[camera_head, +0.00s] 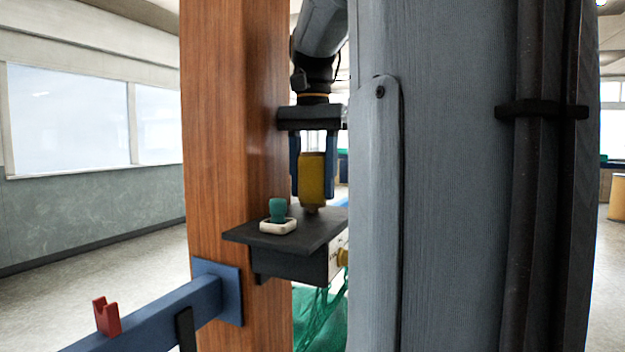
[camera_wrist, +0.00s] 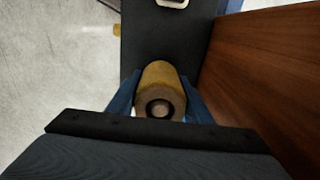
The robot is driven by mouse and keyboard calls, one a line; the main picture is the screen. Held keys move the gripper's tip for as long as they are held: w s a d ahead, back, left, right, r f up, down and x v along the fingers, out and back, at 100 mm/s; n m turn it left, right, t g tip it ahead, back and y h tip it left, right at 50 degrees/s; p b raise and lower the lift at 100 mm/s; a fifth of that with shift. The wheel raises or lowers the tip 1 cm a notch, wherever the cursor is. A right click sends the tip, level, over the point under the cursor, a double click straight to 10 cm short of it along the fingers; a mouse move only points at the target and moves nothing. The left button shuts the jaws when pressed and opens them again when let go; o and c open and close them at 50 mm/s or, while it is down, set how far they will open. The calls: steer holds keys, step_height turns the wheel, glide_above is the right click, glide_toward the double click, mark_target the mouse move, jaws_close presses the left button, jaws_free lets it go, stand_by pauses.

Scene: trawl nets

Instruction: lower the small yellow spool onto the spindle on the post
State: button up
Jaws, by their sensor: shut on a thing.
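The small yellow spool (camera_head: 312,172) is between the blue fingers of my gripper (camera_head: 313,190), which is shut on it. It hangs upright over the right part of the black shelf (camera_head: 270,243) on the brown wooden post (camera_head: 225,120). A short brownish piece shows between the spool's bottom and the shelf; I cannot tell whether it is the spindle or part of the spool. In the wrist view the spool (camera_wrist: 158,76) shows its round end, with a pale round spot inside the dark hole. The spindle is otherwise hidden.
A green knob (camera_head: 277,209) stands in a white holder (camera_head: 278,226) on the shelf, left of the spool. A blue beam (camera_head: 150,318) with a red hook (camera_head: 106,317) juts from the post. Green netting (camera_head: 322,318) lies below. The post stands close beside the gripper.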

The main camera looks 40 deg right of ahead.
steer(key=shift+f, duration=0.45)
steer(key=o, duration=1.2)
steer(key=shift+r+b, duration=0.6)
steer(key=shift+r, duration=3.35)
